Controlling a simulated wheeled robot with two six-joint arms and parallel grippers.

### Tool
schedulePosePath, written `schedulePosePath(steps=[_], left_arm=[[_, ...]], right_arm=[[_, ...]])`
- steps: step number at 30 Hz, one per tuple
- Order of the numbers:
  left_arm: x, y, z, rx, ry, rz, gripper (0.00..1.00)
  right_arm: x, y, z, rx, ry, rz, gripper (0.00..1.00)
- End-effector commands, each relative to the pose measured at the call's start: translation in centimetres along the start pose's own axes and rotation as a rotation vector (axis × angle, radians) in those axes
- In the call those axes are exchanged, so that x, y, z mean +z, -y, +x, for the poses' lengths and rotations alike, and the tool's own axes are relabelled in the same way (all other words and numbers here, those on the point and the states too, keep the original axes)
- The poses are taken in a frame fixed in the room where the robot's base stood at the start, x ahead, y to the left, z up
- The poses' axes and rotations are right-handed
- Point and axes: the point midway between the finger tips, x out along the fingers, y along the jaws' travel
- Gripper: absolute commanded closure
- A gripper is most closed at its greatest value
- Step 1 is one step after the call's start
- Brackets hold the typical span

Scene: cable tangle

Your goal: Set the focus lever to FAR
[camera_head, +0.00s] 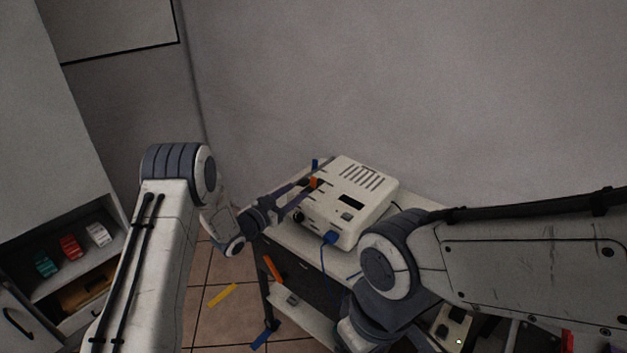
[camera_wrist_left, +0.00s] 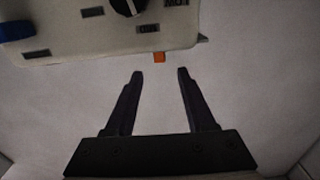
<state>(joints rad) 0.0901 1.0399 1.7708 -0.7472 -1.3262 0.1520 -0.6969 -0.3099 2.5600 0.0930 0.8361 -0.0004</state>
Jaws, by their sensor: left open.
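A white box-shaped device (camera_head: 352,200) with vent slots stands on a small cart. An orange tab (camera_head: 314,183), which looks like the focus lever, shows at its left side by my left gripper (camera_head: 302,193). In the left wrist view the device (camera_wrist_left: 90,30) fills the top. The orange tab (camera_wrist_left: 159,57) sticks out below its edge, with a dark knob (camera_wrist_left: 127,6) above. My left gripper (camera_wrist_left: 160,74) is open and empty there, its fingertips just short of the tab, one to each side. The small labels are hard to read. My right gripper is out of view.
A blue plug (camera_head: 329,238) with a cable is at the device's front. The cart top (camera_head: 285,238) is otherwise largely bare. A yellow strip (camera_head: 222,295) and a blue strip (camera_head: 261,339) lie low near the cart. Shelves (camera_head: 60,270) with small boxes stand at left; a wall is behind.

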Motion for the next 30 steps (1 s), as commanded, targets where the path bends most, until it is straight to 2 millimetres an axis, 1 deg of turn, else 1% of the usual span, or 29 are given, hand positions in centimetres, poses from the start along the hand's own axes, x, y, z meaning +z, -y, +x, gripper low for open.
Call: schedulePosePath(steps=[1,6,12,18,27,28,29,30], left_arm=[[-0.2,-0.2,0.9,0.003,-0.002,0.001,0.45],[-0.2,-0.2,4.3,0.002,-0.001,0.0,0.45],[-0.1,-0.1,7.4,0.001,0.001,0.0,0.45],[-0.1,-0.1,8.8,-0.001,0.001,-0.001,0.45],[0.0,-0.1,9.1,-0.001,0.003,-0.002,0.45],[0.0,-0.1,9.1,-0.001,0.003,-0.002,0.49],[0.0,-0.1,9.1,-0.001,0.003,-0.001,0.6],[0.0,-0.1,9.1,-0.001,0.002,-0.001,0.76]], right_arm=[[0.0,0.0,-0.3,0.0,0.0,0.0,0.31],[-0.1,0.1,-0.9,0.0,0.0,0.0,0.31],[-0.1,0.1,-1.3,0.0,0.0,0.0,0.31],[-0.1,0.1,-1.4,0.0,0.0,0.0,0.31],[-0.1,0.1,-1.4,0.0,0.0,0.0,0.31],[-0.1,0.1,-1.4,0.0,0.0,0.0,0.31],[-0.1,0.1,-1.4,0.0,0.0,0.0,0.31],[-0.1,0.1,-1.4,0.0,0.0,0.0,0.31]])
